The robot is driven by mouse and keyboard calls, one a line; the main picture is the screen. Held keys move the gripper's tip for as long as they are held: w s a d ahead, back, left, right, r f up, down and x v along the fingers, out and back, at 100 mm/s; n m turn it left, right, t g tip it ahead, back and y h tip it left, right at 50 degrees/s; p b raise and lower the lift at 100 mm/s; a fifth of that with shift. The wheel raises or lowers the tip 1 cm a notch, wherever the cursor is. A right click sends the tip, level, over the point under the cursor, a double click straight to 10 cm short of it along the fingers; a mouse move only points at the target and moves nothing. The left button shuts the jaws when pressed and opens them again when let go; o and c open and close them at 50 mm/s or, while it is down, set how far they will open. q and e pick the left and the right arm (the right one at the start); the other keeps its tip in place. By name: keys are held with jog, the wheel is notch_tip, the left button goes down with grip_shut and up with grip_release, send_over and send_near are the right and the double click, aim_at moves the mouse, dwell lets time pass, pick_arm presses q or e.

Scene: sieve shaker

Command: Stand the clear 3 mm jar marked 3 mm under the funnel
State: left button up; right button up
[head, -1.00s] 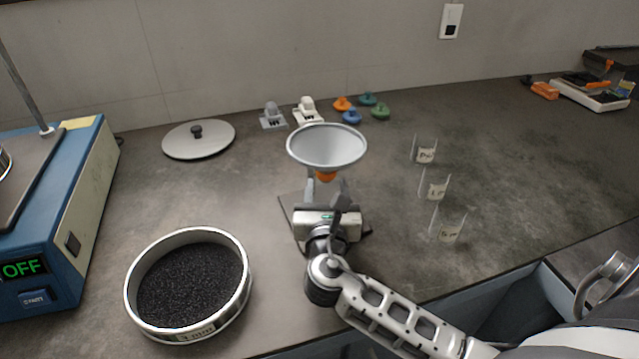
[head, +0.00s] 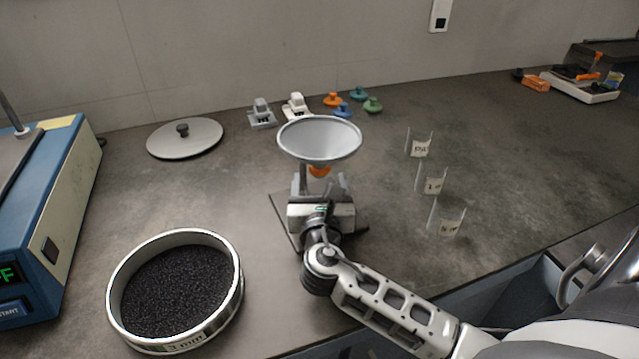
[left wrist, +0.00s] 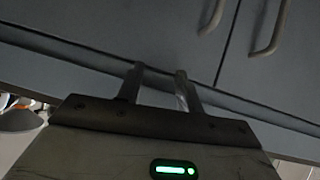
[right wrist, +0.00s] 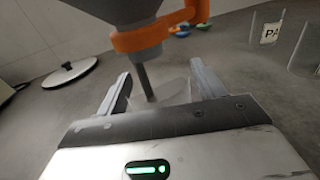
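The clear jar (head: 447,223) nearest the front of the row on the right has a label that seems to read 3 mm; it stands upright. The grey funnel (head: 319,140) sits in an orange holder (head: 319,171) above a dark base plate (head: 283,212). My right gripper (head: 320,184) is at the stand, below the funnel. In the right wrist view its fingers (right wrist: 160,85) are apart, with the funnel stem (right wrist: 146,82) and a faint pale shape between them; I see no clear grip. My left gripper (left wrist: 157,80) is open and empty, facing grey cabinet fronts.
Clear jars marked PAN (head: 419,147) and apparently 1 mm (head: 432,183) stand behind the front jar. A sieve of dark grains (head: 172,290), a round lid (head: 184,140) and the blue shaker (head: 30,240) are left. Bench between stand and jars is clear.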

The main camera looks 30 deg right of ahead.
jog(key=shift+r, duration=0.25)
jog(key=v, duration=1)
jog(key=shift+s+a+f, duration=0.1)
jog(key=shift+s+a, duration=0.15)
jog(key=shift+s, duration=0.05)
jog(key=shift+s+a, duration=0.3)
jog(key=shift+s, duration=0.25)
